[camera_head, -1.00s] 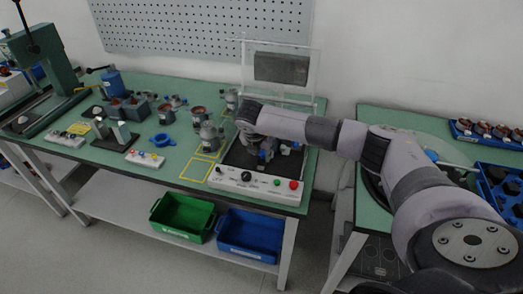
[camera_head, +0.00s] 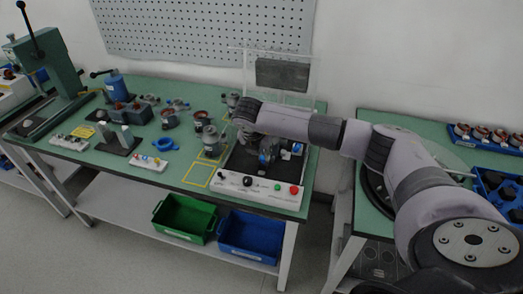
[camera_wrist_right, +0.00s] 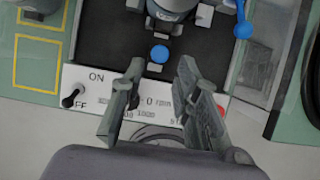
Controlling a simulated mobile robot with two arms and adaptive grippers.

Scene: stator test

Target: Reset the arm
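My right arm reaches in from the right in the head view, over the test station (camera_head: 240,184) on the green bench. My right gripper (camera_head: 246,136) is small there, beside the station's grey and blue fixture (camera_head: 268,150). In the right wrist view, the right gripper (camera_wrist_right: 160,66) has its two fingers apart with nothing between them. Beyond the fingertips are a blue round knob (camera_wrist_right: 159,54) and the lower part of a grey cylindrical part (camera_wrist_right: 173,8). The ON/OFF switch (camera_wrist_right: 73,95) is left of the fingers. My left gripper is not in view.
A clear raised cover (camera_head: 282,73) stands behind the station. Motor parts, a blue ring (camera_head: 165,144) and a green press (camera_head: 48,70) are on the bench to the left. A green bin (camera_head: 184,218) and a blue bin (camera_head: 249,236) sit below. A second table (camera_head: 440,140) is at right.

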